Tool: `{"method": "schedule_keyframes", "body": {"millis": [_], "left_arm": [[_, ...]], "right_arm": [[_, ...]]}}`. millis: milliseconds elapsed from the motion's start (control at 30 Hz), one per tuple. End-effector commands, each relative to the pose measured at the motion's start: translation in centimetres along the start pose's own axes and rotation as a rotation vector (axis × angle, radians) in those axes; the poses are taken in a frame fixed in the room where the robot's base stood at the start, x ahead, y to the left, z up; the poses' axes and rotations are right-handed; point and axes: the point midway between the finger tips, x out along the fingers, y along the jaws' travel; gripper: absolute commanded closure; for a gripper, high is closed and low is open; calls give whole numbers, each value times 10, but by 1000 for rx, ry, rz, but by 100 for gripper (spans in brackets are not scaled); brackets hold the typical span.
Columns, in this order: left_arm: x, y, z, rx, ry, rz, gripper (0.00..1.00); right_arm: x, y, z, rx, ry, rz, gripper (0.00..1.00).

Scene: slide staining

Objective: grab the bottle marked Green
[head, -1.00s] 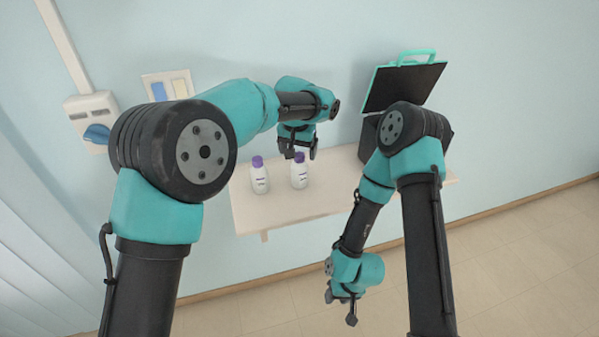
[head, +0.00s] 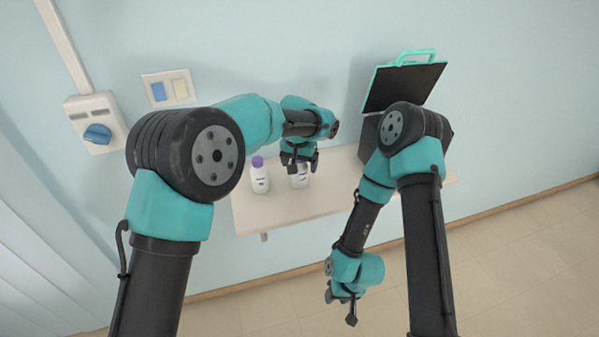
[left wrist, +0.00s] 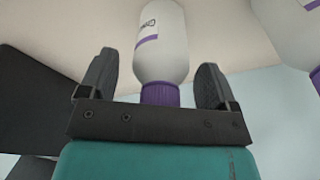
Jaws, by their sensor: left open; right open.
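Two white bottles with purple caps stand on the shelf table. The right bottle (head: 299,180) is under my left gripper (head: 300,165), which partly hides its cap in the head view. In the left wrist view this bottle (left wrist: 163,45) shows upside down between the two open fingers of my left gripper (left wrist: 155,85), its purple cap nearest the palm. Its label text is only partly visible, and it seems to start with "G". The left bottle (head: 260,178) stands apart, and a white bottle (left wrist: 290,30) shows at the wrist view's right edge. My right gripper (head: 342,301) is open and empty, low over the floor.
The white table (head: 285,210) is fixed near the blue wall. A black case with a teal handle and raised lid (head: 404,85) stands at its right end. The table's front is clear.

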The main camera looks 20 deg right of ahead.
Motion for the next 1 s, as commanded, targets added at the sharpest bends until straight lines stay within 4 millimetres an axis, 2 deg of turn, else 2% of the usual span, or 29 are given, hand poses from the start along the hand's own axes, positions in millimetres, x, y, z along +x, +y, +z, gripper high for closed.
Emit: {"method": "schedule_keyframes", "body": {"millis": [67, 633, 1000], "left_arm": [[0, 0, 0, 0, 0, 0, 18], [0, 0, 0, 0, 0, 0, 72], [-4, 0, -1, 0, 1, 0, 74]], "right_arm": [[0, 0, 0, 0, 0, 0, 58], [0, 0, 0, 0, 0, 0, 58], [0, 0, 0, 0, 0, 0, 58]]}}
